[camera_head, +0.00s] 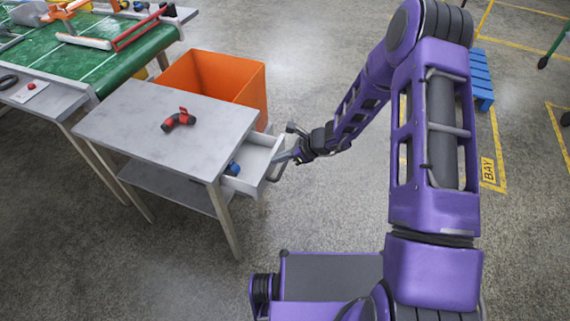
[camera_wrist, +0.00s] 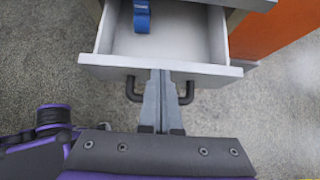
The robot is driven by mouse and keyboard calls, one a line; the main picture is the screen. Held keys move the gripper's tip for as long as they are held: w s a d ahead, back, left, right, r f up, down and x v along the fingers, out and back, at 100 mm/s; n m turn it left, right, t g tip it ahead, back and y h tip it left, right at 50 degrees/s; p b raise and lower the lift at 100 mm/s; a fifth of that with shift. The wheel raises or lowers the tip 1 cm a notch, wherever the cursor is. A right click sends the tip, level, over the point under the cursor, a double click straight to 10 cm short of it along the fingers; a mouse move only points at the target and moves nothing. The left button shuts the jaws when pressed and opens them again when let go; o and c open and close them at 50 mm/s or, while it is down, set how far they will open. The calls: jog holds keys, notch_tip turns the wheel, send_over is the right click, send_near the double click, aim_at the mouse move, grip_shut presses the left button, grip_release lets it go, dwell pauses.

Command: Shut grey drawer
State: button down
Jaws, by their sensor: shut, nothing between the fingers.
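The grey drawer (camera_head: 258,158) is pulled out of the right end of the grey table (camera_head: 160,122). A blue object (camera_head: 233,168) lies inside it. In the wrist view the drawer's front (camera_wrist: 110,66) spans the upper middle, with a dark handle (camera_wrist: 132,92) below it. The blue object (camera_wrist: 141,16) lies in the tray near the back. My gripper (camera_wrist: 161,74) is shut and empty, its fingertips at the middle of the drawer front, between the two posts of the handle. In the head view my gripper (camera_head: 283,157) is at the drawer's outer face. I cannot tell if the fingertips touch it.
A red and dark pipe fitting (camera_head: 179,120) lies on the tabletop. An orange bin (camera_head: 214,80) stands behind the table. A green conveyor (camera_head: 85,50) is at the back left. A blue pallet (camera_head: 481,80) lies at the right. The floor right of the drawer is clear.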

jog(key=a, duration=0.2)
jog(key=w+a, duration=0.1)
jog(key=a, duration=0.1)
jog(key=w+a+b, duration=0.1)
jog(key=a, duration=0.2)
jog(key=shift+w, duration=0.25)
jog(key=shift+d, duration=0.15)
